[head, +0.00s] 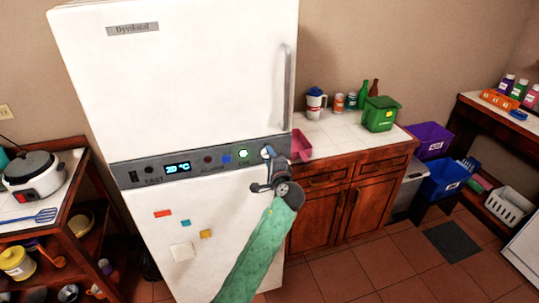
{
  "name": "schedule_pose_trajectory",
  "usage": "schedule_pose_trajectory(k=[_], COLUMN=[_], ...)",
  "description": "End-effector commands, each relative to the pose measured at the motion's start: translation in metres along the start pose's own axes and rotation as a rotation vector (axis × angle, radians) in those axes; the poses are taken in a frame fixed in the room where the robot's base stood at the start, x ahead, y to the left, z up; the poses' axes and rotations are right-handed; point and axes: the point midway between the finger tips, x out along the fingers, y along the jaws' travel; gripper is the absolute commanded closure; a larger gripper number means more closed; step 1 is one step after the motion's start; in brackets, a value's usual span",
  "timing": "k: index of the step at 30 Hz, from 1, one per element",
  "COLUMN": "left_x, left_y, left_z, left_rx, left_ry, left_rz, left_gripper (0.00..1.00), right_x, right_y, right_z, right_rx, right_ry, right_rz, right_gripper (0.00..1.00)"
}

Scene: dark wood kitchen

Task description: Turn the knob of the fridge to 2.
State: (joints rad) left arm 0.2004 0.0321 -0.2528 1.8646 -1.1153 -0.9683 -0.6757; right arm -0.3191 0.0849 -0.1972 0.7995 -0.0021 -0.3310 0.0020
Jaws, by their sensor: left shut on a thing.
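The white fridge (185,70) stands in the middle of the head view, with a grey control strip (220,158) across it. A lit display on the strip (178,168) seems to read 20 °C. A green-lit round button (243,153) is left of the knob. The knob (266,152) is at the strip's right end and mostly hidden by my gripper. My left gripper (268,160) is shut on the knob, with its green arm coming up from below. The knob's number marks cannot be read. My right gripper is not in view.
A cart with a rice cooker (32,176) stands at left. A wooden counter (340,140) with a green bin (380,114) is at right. Floor (370,275) in front of the counter is clear.

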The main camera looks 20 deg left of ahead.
Motion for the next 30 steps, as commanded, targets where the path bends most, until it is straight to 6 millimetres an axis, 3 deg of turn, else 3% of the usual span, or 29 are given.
schedule_pose_trajectory(k=[10, 22, 23, 25, 26, 30], left_x=[-0.001, -0.001, -0.001, -0.001, -0.001, -0.001], left_y=[0.0, 0.0, 0.0, 0.0, 0.0, 0.0], left_z=[-0.001, -0.001, -0.001, -0.001, -0.001, -0.001], left_rx=[0.086, 0.092, 0.092, 0.092, 0.092, 0.092], left_ry=[0.002, 0.002, 0.002, 0.002, 0.002, 0.001], left_rz=[-0.001, 0.0, 0.0, 0.0, 0.0, 0.0], left_gripper=[0.88, 0.88, 0.64, 0.5, 0.45, 0.45], right_x=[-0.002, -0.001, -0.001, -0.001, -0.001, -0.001], right_y=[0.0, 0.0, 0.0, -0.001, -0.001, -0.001], right_z=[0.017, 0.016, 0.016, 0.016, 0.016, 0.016], right_rx=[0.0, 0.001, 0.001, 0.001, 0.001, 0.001], right_ry=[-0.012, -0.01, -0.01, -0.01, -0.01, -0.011], right_rz=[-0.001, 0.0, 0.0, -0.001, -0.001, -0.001], right_gripper=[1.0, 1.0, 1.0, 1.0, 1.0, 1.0])
